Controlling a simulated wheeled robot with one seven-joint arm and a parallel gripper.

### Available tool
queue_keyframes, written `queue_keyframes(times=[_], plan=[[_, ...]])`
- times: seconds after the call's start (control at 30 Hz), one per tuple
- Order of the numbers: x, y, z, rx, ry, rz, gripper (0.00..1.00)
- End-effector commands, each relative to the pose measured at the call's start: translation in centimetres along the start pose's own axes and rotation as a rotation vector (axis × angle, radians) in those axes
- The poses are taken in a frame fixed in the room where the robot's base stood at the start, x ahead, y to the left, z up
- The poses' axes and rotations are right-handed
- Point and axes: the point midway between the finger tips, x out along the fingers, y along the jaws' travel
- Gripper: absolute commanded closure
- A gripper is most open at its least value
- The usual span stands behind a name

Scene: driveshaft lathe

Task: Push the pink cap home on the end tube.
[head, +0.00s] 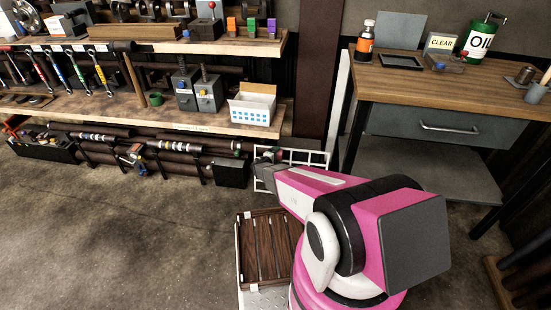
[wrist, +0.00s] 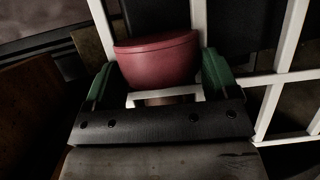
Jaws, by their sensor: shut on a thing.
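My gripper (wrist: 158,82) has green fingers on either side of a dull red-pink rounded piece, which looks like the pink cap (wrist: 157,57). The fingers are shut on it. A white bracket-like edge and a small brownish part show just below the cap, between the fingers. In the head view my gripper (head: 268,158) is small and dark, low beside the right end of the tube rack. I cannot pick out the cap clearly there. Several dark tubes (head: 180,147) lie along the low rack. I cannot tell which is the end tube, or whether the cap touches it.
A white grid frame (head: 312,157) stands right behind my gripper; its bars also show in the wrist view (wrist: 275,95). A dark box (head: 231,172) sits at the rack's right end. A slatted wooden crate (head: 268,250) stands by my arm. The floor at left is clear.

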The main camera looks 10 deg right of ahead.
Motion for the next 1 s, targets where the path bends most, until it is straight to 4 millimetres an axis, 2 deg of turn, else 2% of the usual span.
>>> queue_keyframes(times=[0.9, 1.0], plan=[[3.6, 1.0, -1.5, 0.0, 0.0, 0.0, 0.42], [3.3, 1.0, -1.9, 0.0, 0.001, 0.0, 0.42]])
